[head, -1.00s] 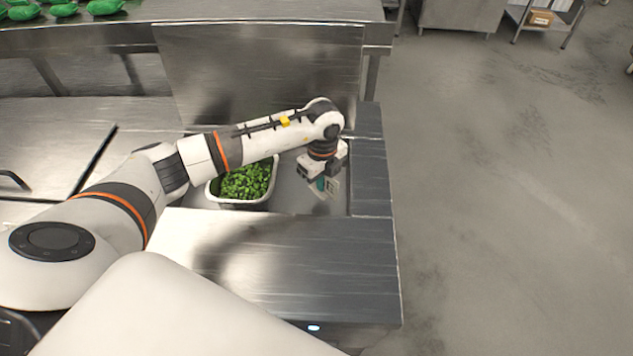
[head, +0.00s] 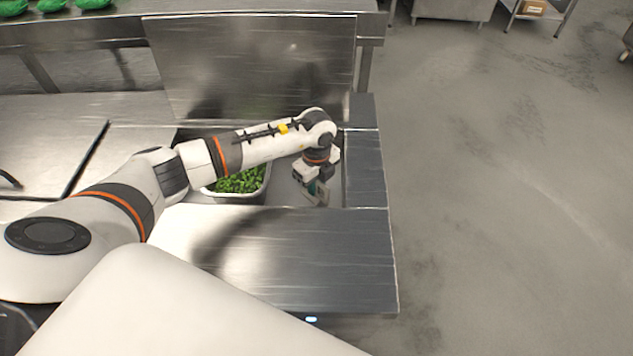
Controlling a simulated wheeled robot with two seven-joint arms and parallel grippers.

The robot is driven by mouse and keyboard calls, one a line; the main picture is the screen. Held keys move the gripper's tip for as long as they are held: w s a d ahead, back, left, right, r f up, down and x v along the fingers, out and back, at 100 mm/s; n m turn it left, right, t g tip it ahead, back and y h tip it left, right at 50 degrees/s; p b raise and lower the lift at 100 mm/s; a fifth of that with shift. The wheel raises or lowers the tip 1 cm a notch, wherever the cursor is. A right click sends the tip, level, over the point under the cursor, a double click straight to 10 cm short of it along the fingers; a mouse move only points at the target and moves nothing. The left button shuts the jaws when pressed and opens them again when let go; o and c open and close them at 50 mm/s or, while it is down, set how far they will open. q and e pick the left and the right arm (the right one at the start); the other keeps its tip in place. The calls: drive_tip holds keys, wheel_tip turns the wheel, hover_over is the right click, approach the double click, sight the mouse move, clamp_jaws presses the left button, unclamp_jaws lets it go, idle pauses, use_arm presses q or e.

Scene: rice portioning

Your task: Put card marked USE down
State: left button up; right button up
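My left gripper (head: 314,183) points down over the recessed steel well at the right end of the counter. A small pale card with a green part (head: 319,194) is between its fingers, and the gripper appears shut on it. The card's writing is too small to read. The card is low in the well, and I cannot tell whether it touches the bottom. My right gripper is not in view.
A white-rimmed pan of chopped greens (head: 239,181) sits in the well left of the gripper, partly behind my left arm. A bare steel counter (head: 290,255) lies in front. Green items (head: 50,5) lie on a shelf at the back left. Open floor is on the right.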

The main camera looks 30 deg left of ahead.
use_arm(q)
drive_tip(key=shift+r, duration=0.55)
wheel_tip(320, 180, up, 11)
drive_tip(key=b, duration=0.1)
drive_tip(key=shift+r, duration=0.1)
